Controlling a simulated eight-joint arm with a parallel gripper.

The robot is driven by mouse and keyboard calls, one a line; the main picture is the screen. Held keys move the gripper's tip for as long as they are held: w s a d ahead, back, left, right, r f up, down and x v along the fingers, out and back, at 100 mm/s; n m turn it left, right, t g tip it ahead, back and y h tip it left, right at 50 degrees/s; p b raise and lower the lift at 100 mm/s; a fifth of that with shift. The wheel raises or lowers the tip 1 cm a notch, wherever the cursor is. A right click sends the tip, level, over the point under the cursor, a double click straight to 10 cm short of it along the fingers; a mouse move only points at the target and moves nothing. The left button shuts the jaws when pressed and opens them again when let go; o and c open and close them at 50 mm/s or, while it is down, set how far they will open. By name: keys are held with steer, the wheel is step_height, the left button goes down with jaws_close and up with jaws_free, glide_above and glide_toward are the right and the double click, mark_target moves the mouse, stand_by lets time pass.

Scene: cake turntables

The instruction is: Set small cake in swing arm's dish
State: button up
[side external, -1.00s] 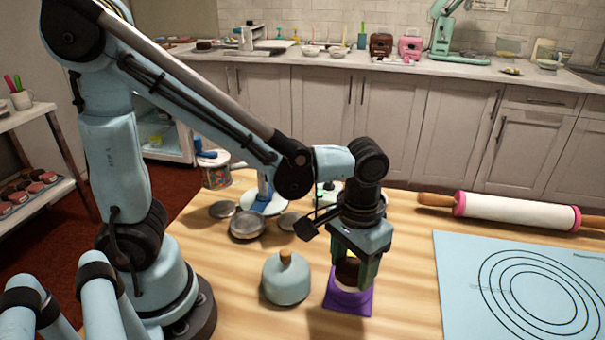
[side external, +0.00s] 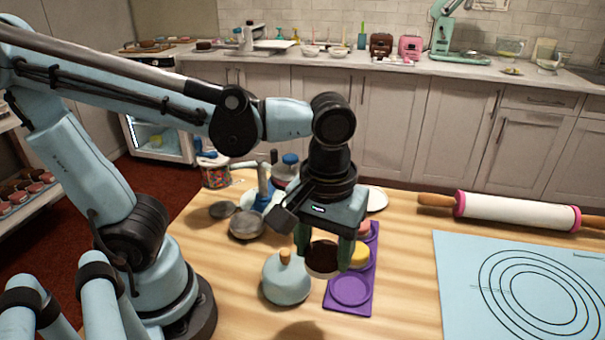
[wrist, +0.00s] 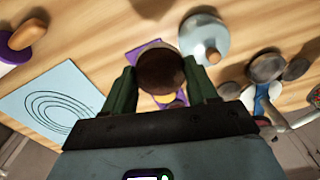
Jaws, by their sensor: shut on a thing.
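My gripper (side external: 324,256) points down and is shut on a small cake with a dark brown top (side external: 322,262). It holds the cake up in the air, left of the purple tray (side external: 350,291) in the side view. In the wrist view the cake (wrist: 161,73) sits between the green fingers. The swing arm's blue post (side external: 263,184) stands behind and left of the gripper. A grey metal dish (side external: 246,224) is in front of the post, with a smaller one (side external: 222,209) to its left. The wrist view shows several dishes (wrist: 268,66); the side view partly hides them.
A pale blue dome with a wooden knob (side external: 286,281) stands close to the held cake, lower down. A yellow cake (side external: 359,255) and a pink one sit on the tray. A rolling pin (side external: 515,210) and a blue mat (side external: 500,290) lie at right.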

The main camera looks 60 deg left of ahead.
steer(key=s+a+n, duration=0.1)
steer(key=a+n, duration=1)
steer(key=a, duration=0.2)
glide_above(247, 224)
steer(key=shift+n, duration=0.3)
step_height(247, 224, down, 6)
steer(key=shift+f, duration=2.05)
steer(key=shift+f, duration=0.15)
steer(key=o, duration=1)
steer(key=shift+d+r, duration=0.2)
steer(key=shift+r, duration=6)
